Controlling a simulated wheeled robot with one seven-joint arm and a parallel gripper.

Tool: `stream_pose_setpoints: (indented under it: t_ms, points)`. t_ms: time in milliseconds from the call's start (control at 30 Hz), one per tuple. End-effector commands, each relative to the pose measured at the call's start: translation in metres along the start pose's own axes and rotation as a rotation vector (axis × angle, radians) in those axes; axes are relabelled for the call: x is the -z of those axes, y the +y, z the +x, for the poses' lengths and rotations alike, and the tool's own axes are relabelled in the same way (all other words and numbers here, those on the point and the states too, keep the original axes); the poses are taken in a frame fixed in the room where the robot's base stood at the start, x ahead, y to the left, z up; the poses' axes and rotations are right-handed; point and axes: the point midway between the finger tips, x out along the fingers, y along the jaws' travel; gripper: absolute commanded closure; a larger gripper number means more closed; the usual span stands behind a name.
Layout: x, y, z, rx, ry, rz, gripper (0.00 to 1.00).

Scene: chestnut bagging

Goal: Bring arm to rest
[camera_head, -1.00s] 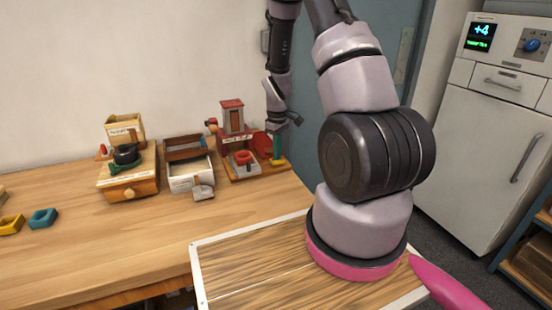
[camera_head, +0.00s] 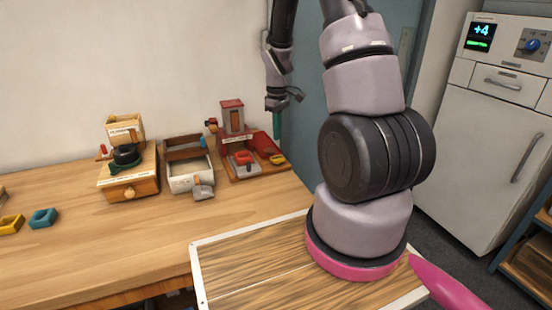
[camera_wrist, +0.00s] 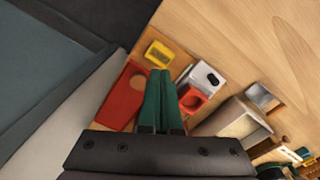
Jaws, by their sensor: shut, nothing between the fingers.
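My gripper (camera_head: 276,124) is raised above the right end of the wooden bench, beside the red-roofed station (camera_head: 232,116). Its green fingers point down and are together with nothing between them, as the wrist view (camera_wrist: 158,98) shows. Below them in the wrist view lie a red sloped tray (camera_wrist: 125,97), a yellow ring-shaped piece (camera_wrist: 159,54) and a red ring-shaped piece (camera_wrist: 193,98). The fingers look clear of the station. My arm is bent, with its upper part beyond the top edge of the head view.
A white-fronted box (camera_head: 180,184) with a scoop (camera_head: 203,192) and a wooden mill-like box (camera_head: 131,187) stand left of the station. Yellow (camera_head: 10,224) and teal (camera_head: 42,218) pieces lie farther left. A cabinet (camera_head: 482,150) stands right. The bench front is clear.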

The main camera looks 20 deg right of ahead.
Motion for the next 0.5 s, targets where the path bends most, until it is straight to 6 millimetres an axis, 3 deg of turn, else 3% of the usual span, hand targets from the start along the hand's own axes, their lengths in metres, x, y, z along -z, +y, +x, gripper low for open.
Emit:
stream_pose_setpoints:
  t_ms: [333,433,500]
  points:
    - [0.0,0.0,-0.003,-0.002,0.005,0.005,1.0]
    - [0.001,-0.003,-0.023,-0.011,0.029,0.037,1.0]
    - [0.001,-0.009,-0.047,-0.019,0.06,0.081,1.0]
